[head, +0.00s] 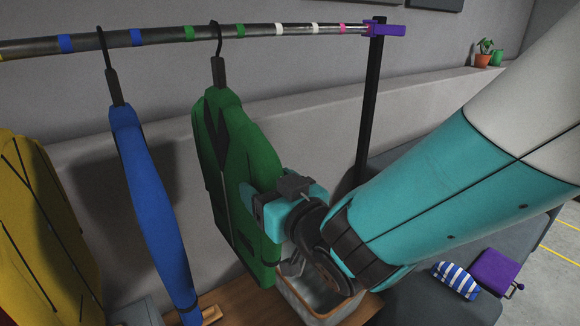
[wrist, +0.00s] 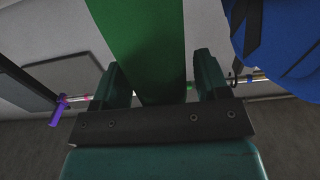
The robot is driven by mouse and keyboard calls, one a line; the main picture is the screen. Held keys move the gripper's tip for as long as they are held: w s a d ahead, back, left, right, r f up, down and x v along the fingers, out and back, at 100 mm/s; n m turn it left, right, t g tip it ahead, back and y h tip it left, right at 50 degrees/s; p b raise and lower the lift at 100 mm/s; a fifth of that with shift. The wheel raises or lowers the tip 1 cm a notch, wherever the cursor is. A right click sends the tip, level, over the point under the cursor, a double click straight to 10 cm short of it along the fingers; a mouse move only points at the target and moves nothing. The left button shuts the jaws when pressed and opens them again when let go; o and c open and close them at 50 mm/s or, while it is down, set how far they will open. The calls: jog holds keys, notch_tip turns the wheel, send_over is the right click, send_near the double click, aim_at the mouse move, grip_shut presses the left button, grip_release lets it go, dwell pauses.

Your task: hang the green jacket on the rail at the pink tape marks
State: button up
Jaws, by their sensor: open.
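The green jacket (head: 255,150) hangs from a dark hanger (head: 217,70) hooked over the rail (head: 262,31) between the two green tape marks. A pink tape mark (head: 343,29) is near the rail's right end, and pink also shows in the wrist view (wrist: 86,97). My gripper (head: 278,200) is at the jacket's right side, at mid-height. In the wrist view, green cloth (wrist: 145,45) lies between the two spread fingers of my gripper (wrist: 155,75). The jaws are open. Whether either finger touches the cloth cannot be told.
A blue jacket (head: 150,190) hangs left of the green one, and a yellow garment (head: 40,220) is farther left. A dark post (head: 370,110) with a purple end cap (head: 388,30) holds the rail's right end. White marks (head: 297,28) lie on a clear rail stretch. A bin (head: 325,300) stands below.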

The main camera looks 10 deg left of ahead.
jog(key=shift+w+a, duration=0.1)
jog(key=shift+a, duration=0.05)
jog(key=shift+c, duration=0.2)
grip_shut()
jog(key=shift+r, duration=0.55)
jog(key=shift+w+p, duration=0.15)
jog(key=shift+p, duration=0.2)
